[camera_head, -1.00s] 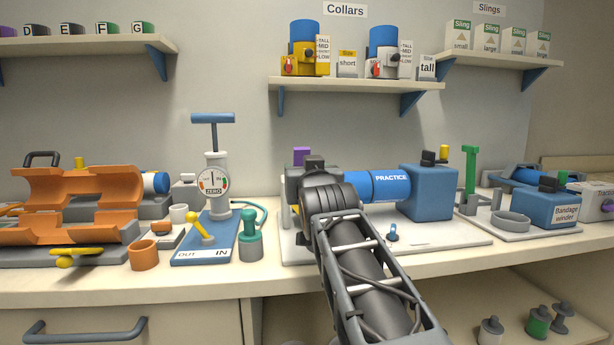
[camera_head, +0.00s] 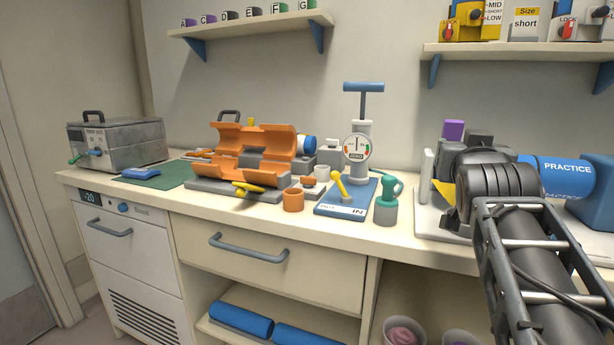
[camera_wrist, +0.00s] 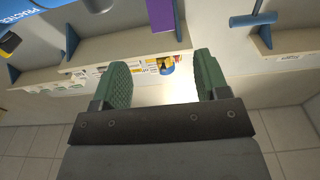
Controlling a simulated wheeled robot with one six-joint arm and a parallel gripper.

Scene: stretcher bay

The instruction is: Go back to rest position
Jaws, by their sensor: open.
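My gripper shows in the wrist view (camera_wrist: 163,85), with its two green ribbed fingers spread wide apart and nothing between them. A purple block (camera_wrist: 161,15) shows beyond the fingers, near the top of that view. In the head view my arm reaches in from the lower right over the counter (camera_head: 330,222). Its dark wrist end covers part of the blue PRACTICE cylinder's stand. The blue PRACTICE cylinder (camera_head: 567,172) lies level on the right. The fingers are hidden in the head view.
An orange hinged shell (camera_head: 245,145), a hand pump with gauge (camera_head: 358,149), an orange cup (camera_head: 293,200) and a teal can (camera_head: 386,210) stand left of my arm. A grey box (camera_head: 130,145) stands at the far left. Shelves (camera_head: 250,27) hang above.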

